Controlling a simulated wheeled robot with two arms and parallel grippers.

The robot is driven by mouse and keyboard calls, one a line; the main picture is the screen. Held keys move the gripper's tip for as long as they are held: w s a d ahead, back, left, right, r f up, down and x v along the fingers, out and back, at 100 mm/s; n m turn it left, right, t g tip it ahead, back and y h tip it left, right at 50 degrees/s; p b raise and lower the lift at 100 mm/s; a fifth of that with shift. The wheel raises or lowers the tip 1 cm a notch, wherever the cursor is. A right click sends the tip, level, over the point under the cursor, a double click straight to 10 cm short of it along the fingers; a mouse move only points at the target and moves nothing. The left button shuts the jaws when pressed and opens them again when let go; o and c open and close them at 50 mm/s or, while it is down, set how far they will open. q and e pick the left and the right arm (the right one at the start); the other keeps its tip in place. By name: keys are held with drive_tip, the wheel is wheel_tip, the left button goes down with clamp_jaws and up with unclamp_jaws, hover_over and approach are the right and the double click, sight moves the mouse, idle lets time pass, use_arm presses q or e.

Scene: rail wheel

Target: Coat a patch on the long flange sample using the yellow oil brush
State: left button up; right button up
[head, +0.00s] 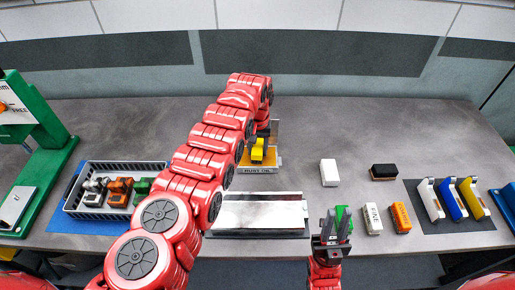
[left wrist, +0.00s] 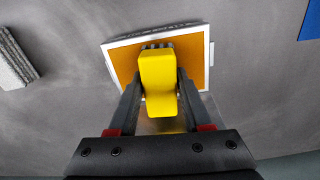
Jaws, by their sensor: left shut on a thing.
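The yellow oil brush (head: 257,150) is at the oil tray (head: 262,170), which is labelled RUST OIL. My left gripper (left wrist: 158,85) is shut on the yellow brush (left wrist: 157,70), with one finger on each side. In the left wrist view the brush is over the tray's orange inside (left wrist: 123,62); I cannot tell whether it touches the oil. The long flange sample (head: 258,212) is a shiny metal piece lying at the table's front, nearer than the tray. My right gripper (head: 334,222) is open right of the sample, with a green thing (head: 343,212) just behind it.
A grey crate (head: 75,214) with several parts stands on the left, beside a green machine (head: 45,170). To the right are a white block (head: 329,172), a dark block (head: 383,171), two small boxes (head: 372,218) and a mat (head: 450,220) with coloured pieces. The back table is clear.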

sight(258, 146)
use_arm(q)
drive_tip(key=shift+f+b, duration=0.4)
drive_tip(key=shift+f, duration=0.05)
idle(1.1)
wheel_tip(258, 146, up, 3)
drive_tip(key=shift+f+p, duration=0.2)
drive_tip(key=shift+p, duration=1)
wheel_tip(258, 146, up, 5)
drive_tip(key=p, duration=0.3)
drive_tip(key=shift+f+p, duration=0.2)
drive_tip(key=shift+p, duration=0.15)
drive_tip(key=shift+f, duration=0.1)
